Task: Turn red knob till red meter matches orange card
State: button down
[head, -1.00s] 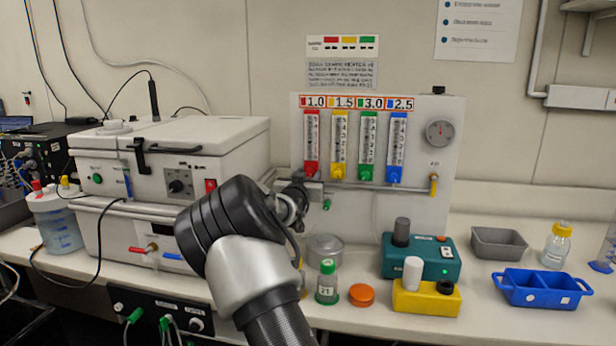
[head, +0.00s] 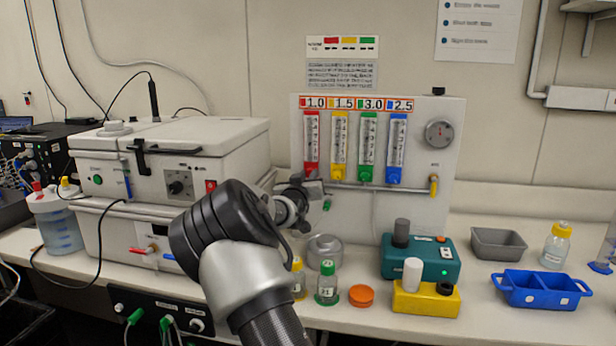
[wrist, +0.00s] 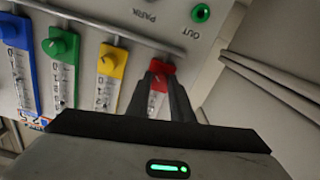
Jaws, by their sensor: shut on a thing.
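The red meter (head: 311,138) is the leftmost of several upright tubes on the white panel. Its fine reading is too small to make out. The orange-edged card (head: 357,103) above the tubes reads 1.0 over the red meter. My gripper (wrist: 161,78) is shut on the red knob (wrist: 162,67) at the meter's foot, with one finger on each side. In the head view my gripper (head: 306,186) is in front of the panel's lower left and mostly hides the knob. In the wrist view the red tube (wrist: 156,101) is partly hidden behind the fingers.
Yellow (wrist: 112,62), green (wrist: 60,45) and blue knobs stand in a row beside the red one. A metal pipe (wrist: 100,25) runs close to them. The white bioreactor box (head: 172,165) is left of my arm. Bottles and an orange lid (head: 361,296) lie below.

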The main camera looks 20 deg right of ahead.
jog(key=n+b, duration=0.1)
jog(key=n, duration=1)
jog(key=shift+n+b, duration=0.3)
jog(key=shift+n, duration=0.1)
dwell(0.4)
jog(key=c, duration=1.6)
grip_release()
jog(key=shift+o, duration=0.2)
jog(key=shift+r, duration=0.2)
